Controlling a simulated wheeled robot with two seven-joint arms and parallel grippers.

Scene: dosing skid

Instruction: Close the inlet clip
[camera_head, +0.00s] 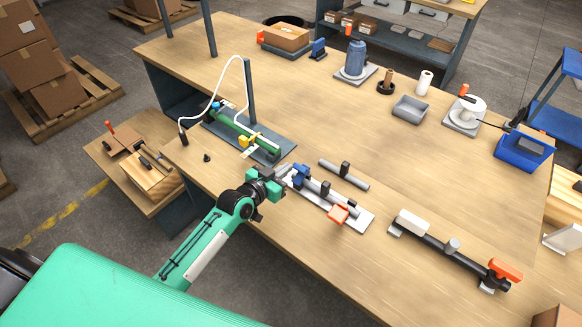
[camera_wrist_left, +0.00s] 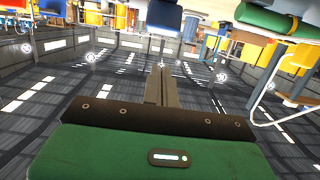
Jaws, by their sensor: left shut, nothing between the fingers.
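A grey dosing skid (camera_head: 362,218) lies near the table's front edge in the head view. It carries a pipe (camera_head: 318,186), a blue clip (camera_head: 300,175) at its left end and an orange clip (camera_head: 340,213) at its right end. Which one is the inlet clip I cannot read. My left gripper (camera_head: 281,173) is just left of the blue clip; contact cannot be told. In the left wrist view its fingers (camera_wrist_left: 160,86) are shut and empty, pointing below a blue block (camera_wrist_left: 164,15) at the top edge. My right gripper is not in view.
A green tube assembly (camera_head: 234,130) with a white hose and post stands behind left. A loose grey rod (camera_head: 344,174) lies behind the skid. A black pipe (camera_head: 435,250) with an orange clip (camera_head: 506,271) lies right. The table centre is mostly clear.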

